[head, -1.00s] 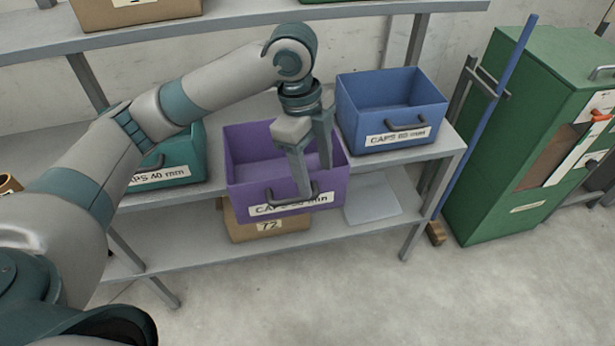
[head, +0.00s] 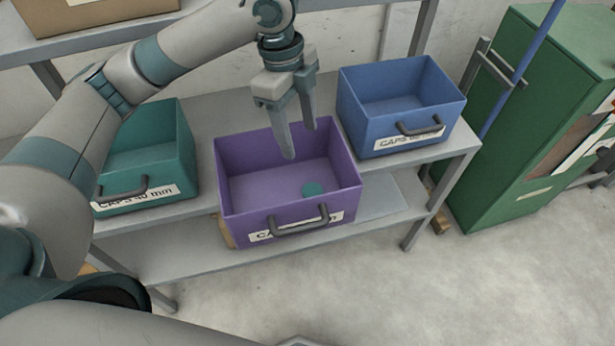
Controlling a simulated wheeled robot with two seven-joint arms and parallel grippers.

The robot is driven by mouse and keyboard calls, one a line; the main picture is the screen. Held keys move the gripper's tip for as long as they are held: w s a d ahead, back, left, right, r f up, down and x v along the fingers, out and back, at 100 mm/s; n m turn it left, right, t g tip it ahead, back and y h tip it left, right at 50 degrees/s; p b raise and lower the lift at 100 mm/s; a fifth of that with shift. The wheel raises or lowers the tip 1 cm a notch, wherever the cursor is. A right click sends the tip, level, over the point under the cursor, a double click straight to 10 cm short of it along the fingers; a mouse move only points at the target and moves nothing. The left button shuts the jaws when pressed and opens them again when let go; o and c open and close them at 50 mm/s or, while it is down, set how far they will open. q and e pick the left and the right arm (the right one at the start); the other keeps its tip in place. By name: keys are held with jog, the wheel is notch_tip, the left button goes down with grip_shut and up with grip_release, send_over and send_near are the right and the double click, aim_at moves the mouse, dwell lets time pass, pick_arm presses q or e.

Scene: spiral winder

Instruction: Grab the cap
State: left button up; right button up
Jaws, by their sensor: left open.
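A small round teal cap (head: 313,189) lies on the floor of the purple bin (head: 250,207), toward its front right. The purple bin stands on the shelf, jutting out over its front edge, with a dark handle and a partly hidden label on its front. My left gripper (head: 301,143) is open and empty, pointing down at the back part of the purple bin, above and behind the cap. Its fingers are apart from the cap. My right gripper is not in view.
A teal bin (head: 175,150) labelled CAPS 40 mm stands left, partly behind my arm. A blue caps bin (head: 373,128) stands right. A green cabinet (head: 500,130) and a blue pole (head: 522,62) are further right. A cardboard box (head: 100,14) sits on the upper shelf.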

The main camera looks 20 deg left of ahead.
pick_arm(q)
jog(key=p, duration=0.2)
send_over(307, 191)
notch_tip(307, 191, down, 11)
jog(key=shift+a, duration=0.1)
jog(key=shift+f, duration=0.4)
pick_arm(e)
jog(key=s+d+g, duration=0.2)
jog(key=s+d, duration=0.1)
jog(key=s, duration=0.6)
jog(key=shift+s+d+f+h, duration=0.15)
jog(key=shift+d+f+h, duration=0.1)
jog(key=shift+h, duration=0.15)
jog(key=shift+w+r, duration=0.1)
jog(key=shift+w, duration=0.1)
